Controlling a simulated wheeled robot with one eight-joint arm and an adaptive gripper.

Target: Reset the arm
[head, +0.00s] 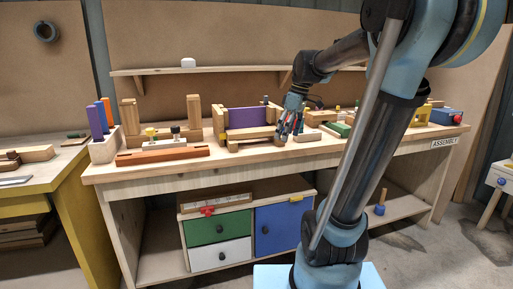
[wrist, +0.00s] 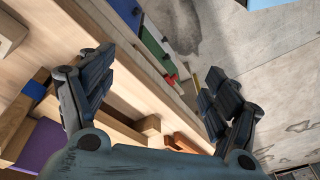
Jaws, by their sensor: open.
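My gripper (head: 291,122) is over the assembly table (head: 350,152), just right of a wooden frame with a purple panel (head: 246,118). In the wrist view my gripper (wrist: 150,95) has its two fingers wide apart, with nothing between them but the table's edge and the floor below. My arm reaches up from my base at the right and bends down to the table. In the wrist view the purple panel (wrist: 42,147) shows at the lower left, beside the left finger. I cannot tell whether a finger touches the frame.
A blue box (head: 445,116) is at the right end. Green (head: 217,228) and white drawers are below. A shelf (head: 225,69) hangs behind.

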